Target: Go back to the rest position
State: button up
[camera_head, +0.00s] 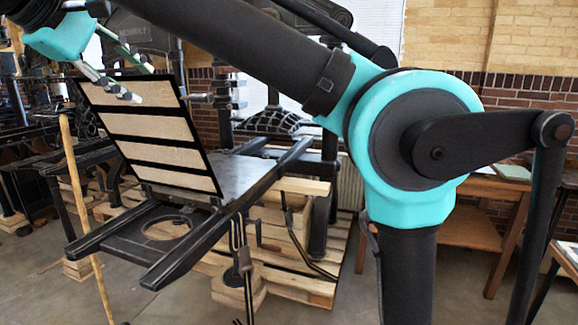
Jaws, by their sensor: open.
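The frame stands raised on the bed of a hand press (242,172). My dark arm with teal joints crosses the upper middle and comes down at the right, hiding part of the press.
The press has long black rails (205,245) reaching forward over the floor, and stands by wooden pallets (300,287). A thin wooden pole (82,205) leans at the left. A wooden table (482,215) stands behind my arm at the right. Bare floor (350,300) shows in front.

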jog(key=w+d+f+m+g, duration=0.2)
jog(key=w+d+f, duration=0.3)
jog(key=w+f, duration=0.3)
jog(key=w+d+f+m+g, duration=0.1)
jog(key=w+d+f+g, duration=0.1)
jog(key=w+d+f, duration=0.6)
jog(key=w+d+f+m+g, duration=0.1)
jog(key=d+f+m, duration=0.1)
jog(key=d+f, duration=0.45)
jog(key=w+d+f+m+g, duration=0.15)
jog(key=d+f, duration=0.25)
jog(key=f, duration=0.6)
jog(key=s+d+f+m+y, duration=0.2)
jog(key=s+d+f+m, duration=0.15)
jog(key=d+f, duration=1.2)
jog(key=s+d+f+m+y, duration=0.1)
jog(key=s+d+f+m, duration=0.3)
jog(key=s+d+f, duration=0.3)
notch_tip(320, 180, down, 4)
jog(key=s, duration=0.2)
jog(key=shift+s+d+f+y, duration=0.15)
jog(key=shift+s+d+y, duration=0.05)
jog(key=shift+s+y, duration=0.1)
jog(key=shift+t, duration=0.25)
